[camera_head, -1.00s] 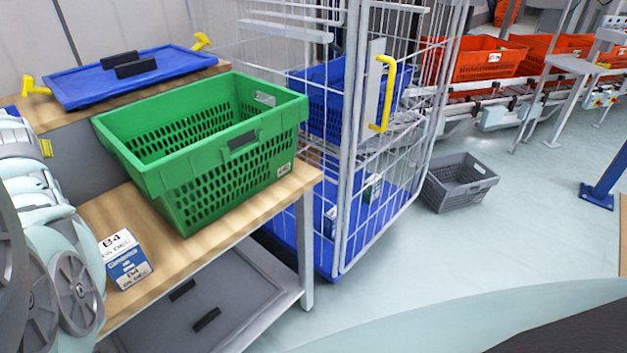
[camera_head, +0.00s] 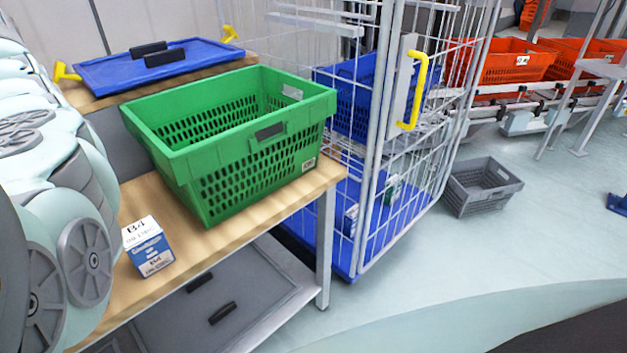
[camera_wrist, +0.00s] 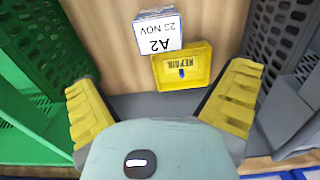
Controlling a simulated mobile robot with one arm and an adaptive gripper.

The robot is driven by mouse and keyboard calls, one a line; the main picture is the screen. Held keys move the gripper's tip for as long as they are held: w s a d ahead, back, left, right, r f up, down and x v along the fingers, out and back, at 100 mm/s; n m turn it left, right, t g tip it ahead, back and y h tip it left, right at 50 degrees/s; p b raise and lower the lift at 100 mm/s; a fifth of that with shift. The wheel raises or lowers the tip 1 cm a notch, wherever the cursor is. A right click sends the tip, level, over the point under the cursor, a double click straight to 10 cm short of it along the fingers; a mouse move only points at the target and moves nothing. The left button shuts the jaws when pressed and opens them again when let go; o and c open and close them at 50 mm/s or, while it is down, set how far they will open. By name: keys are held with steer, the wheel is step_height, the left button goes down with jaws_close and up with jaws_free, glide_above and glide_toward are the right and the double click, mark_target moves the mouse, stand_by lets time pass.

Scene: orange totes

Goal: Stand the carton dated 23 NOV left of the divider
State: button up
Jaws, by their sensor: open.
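The carton marked A2, 23 NOV (camera_wrist: 160,36) is in the wrist view, on a wooden surface at top centre. Its white printed face shows, upside down in the picture, with a thin blue part beyond it. My gripper (camera_wrist: 163,77) is open, with its yellow fingers spread wide below the carton in the picture and nothing between the tips that I can tell is held. In the head view my gripper is out of sight. I cannot make out a divider in either view.
A yellow bin (camera_wrist: 182,66) adjoins the carton. A green crate (camera_wrist: 38,65) is left and a grey crate (camera_wrist: 285,110) right. In the head view, another carton, B4 (camera_head: 148,247), stands on the bench (camera_head: 220,240) near the green crate (camera_head: 250,140), beside a wire cage (camera_head: 385,150).

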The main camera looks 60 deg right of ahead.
step_height(320, 180, down, 8)
steer(key=shift+a+r, duration=0.1)
steer(key=shift+r, duration=0.05)
steer(key=shift+d+f+b, duration=0.15)
steer(key=shift+f+b, duration=0.05)
steer(key=shift+f, duration=1.15)
steer(key=shift+d+f+b, duration=0.1)
steer(key=shift+f+b, duration=0.05)
steer(key=shift+f, duration=1.2)
steer(key=c, duration=1.2)
